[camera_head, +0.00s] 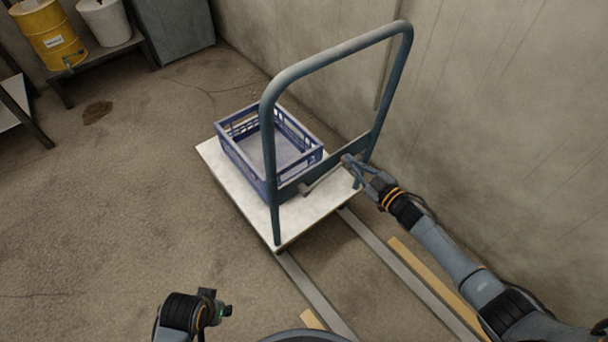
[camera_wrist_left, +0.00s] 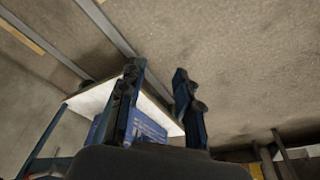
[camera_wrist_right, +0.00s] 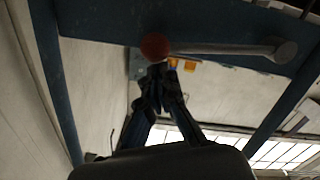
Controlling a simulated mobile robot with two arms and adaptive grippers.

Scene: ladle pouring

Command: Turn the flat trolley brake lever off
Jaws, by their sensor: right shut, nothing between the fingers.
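The flat trolley has a white deck (camera_head: 240,210) and a tall blue-grey push handle (camera_head: 335,52). The brake lever (camera_head: 322,178) is a grey rod on the handle's lower cross plate. In the right wrist view the lever (camera_wrist_right: 220,48) runs sideways, with a red ball knob (camera_wrist_right: 155,46) at its left end. My right gripper (camera_head: 350,162) is at the knob end of the lever. Its fingertips (camera_wrist_right: 160,72) are together just below the knob and hold nothing; I cannot tell whether they touch it. My left gripper (camera_wrist_left: 155,80) is open and empty, away from the trolley.
A blue crate (camera_head: 232,150) stands on the deck. Metal rails (camera_head: 315,295) and a wooden strip (camera_head: 430,280) lie on the floor on the near side. A wall (camera_head: 500,130) is close on the right. A yellow drum (camera_head: 50,35) stands far left; the left floor is open.

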